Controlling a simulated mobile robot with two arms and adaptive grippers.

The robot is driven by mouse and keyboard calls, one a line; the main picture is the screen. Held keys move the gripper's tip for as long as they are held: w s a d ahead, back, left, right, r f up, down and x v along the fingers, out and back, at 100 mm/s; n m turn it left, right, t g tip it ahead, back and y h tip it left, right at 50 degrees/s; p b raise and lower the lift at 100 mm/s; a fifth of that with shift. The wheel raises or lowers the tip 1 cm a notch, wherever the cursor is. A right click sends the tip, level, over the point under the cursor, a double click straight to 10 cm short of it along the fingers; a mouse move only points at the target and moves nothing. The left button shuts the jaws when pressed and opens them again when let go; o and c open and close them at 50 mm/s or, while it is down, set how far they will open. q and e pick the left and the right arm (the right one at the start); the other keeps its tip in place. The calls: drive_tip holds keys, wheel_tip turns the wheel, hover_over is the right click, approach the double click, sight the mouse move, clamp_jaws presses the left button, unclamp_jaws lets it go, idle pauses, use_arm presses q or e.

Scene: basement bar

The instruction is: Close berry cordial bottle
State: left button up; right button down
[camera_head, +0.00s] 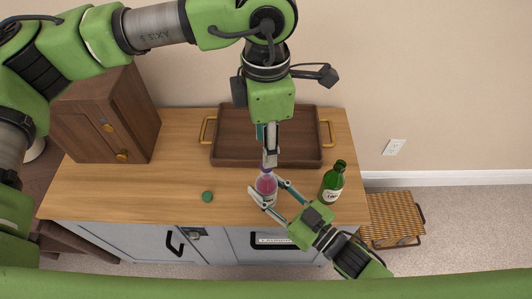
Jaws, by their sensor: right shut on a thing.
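The berry cordial bottle (266,184), clear with pink-purple contents, stands upright near the front edge of the wooden counter. My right gripper (268,192) reaches in from the lower right and is shut on its body. My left gripper (269,161) points straight down over the bottle's neck, its fingers close together. A small bit of purple, perhaps the cap, shows at their tips. The neck is mostly hidden, and I cannot tell whether the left fingers grip anything or how the cap sits.
A green bottle (332,184) stands to the right, close to my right arm. A green cap (207,196) lies to the left. A brown tray (228,150) with brass handles is behind, and a wooden cabinet (103,121) stands at the left.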

use_arm(q)
wheel_tip(320, 180, up, 6)
idle(0.4)
use_arm(e)
drive_tip(key=c, duration=1.3)
unclamp_jaws()
drive_tip(key=shift+s+d, duration=0.1)
drive_tip(key=v, duration=1.1)
drive_tip(key=shift+s+d, duration=0.2)
drive_tip(key=shift+d, duration=0.1)
